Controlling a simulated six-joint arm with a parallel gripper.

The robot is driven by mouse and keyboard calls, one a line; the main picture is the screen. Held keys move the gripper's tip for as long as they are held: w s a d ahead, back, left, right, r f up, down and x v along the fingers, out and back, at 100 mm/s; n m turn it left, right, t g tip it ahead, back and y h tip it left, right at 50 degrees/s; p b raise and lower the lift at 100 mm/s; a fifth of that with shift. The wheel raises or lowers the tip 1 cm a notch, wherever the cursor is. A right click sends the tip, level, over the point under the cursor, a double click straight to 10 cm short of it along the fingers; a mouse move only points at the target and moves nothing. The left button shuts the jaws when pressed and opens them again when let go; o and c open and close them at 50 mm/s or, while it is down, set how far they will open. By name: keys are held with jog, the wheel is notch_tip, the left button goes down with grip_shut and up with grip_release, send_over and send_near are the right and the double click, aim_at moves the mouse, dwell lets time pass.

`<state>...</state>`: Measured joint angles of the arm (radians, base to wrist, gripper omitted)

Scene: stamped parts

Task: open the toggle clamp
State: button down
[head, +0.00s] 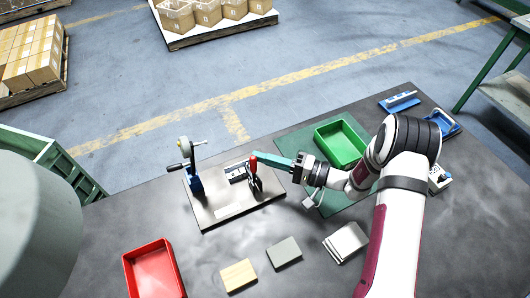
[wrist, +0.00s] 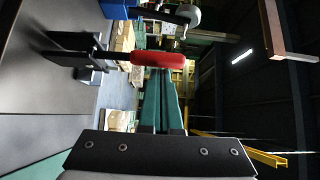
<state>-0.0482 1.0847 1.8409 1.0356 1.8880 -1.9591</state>
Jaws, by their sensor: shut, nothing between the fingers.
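The toggle clamp (head: 256,182) stands on a grey metal plate (head: 222,213), with its red handle (head: 253,165) pointing up. In the wrist view the red handle (wrist: 158,60) lies across the picture, with the dark clamp body (wrist: 78,57) to its left. My gripper (head: 261,157) comes from the right, its teal fingers shut and empty, tips at the upper part of the handle. In the wrist view the shut fingers (wrist: 160,85) reach up to the handle; I cannot tell whether they touch it.
A crank device with a blue base (head: 194,182) stands on the plate, left of the clamp. A green tray (head: 341,143) lies behind my wrist. A red tray (head: 153,270), a wooden block (head: 238,275), a grey block (head: 284,251) and pale plates (head: 346,241) lie in front.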

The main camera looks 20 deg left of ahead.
jog(key=shift+s+d, duration=0.55)
dwell(0.6)
jog(key=shift+s+d+f, duration=1.05)
jog(key=shift+d+f, duration=0.05)
jog(key=shift+f, duration=0.1)
jog(key=shift+s+d+f, duration=1.05)
jog(key=shift+f, duration=0.15)
jog(key=shift+d, duration=0.1)
jog(key=d, duration=1.5)
jog(key=shift+s+d, duration=0.2)
jog(key=shift+d, duration=0.15)
